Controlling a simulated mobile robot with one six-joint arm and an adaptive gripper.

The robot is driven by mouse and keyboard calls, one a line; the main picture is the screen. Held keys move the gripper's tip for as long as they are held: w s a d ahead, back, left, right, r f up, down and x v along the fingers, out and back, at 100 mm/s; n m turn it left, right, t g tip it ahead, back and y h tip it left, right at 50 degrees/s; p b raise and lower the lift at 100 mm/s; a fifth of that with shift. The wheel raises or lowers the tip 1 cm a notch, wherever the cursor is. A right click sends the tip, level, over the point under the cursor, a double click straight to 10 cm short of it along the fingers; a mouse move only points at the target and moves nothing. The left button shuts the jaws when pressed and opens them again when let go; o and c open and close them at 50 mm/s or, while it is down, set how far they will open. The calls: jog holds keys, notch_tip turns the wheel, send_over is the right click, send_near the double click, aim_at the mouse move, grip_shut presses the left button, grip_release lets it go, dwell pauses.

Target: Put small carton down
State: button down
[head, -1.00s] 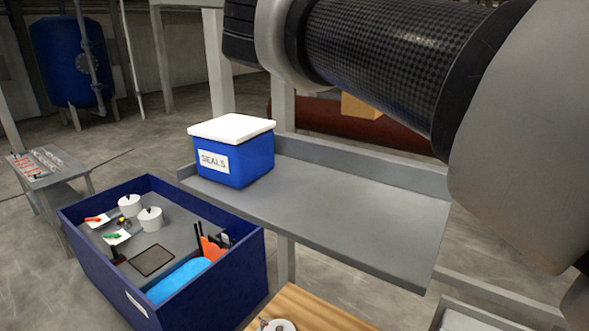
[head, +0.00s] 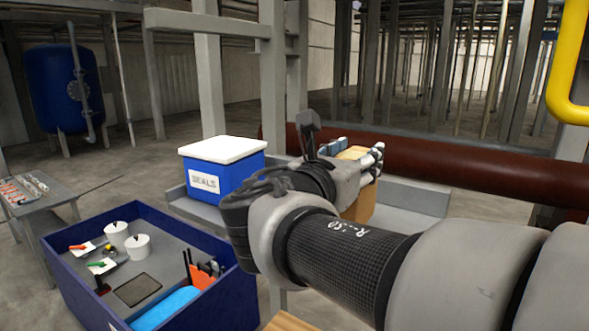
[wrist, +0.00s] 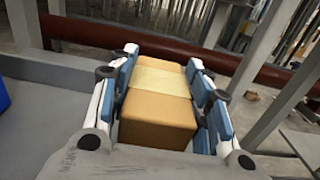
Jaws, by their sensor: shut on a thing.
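The small carton (wrist: 158,120) is a tan box with a paler band across its top. In the wrist view it sits between the blue-padded fingers of my gripper (wrist: 163,62), which is shut on it from both sides. In the head view the carton (head: 358,203) is partly hidden behind my gripper (head: 362,160) and my wrist. It appears over or at the grey shelf (head: 415,194), right of the blue box. I cannot tell whether its underside touches the shelf.
A blue box with a white lid, labelled SEALS (head: 215,178), stands on the shelf's left part. A dark blue bin (head: 215,310) with pots and tools is at lower left. A dark red pipe (head: 450,163) runs behind the shelf. My arm hides much of the shelf.

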jog(key=shift+f, duration=1.15)
jog(key=c, duration=0.8)
grip_release()
jog(key=shift+c, duration=0.2)
jog(key=b+v, duration=0.1)
jog(key=v, duration=1.1)
jog(key=shift+b, duration=0.3)
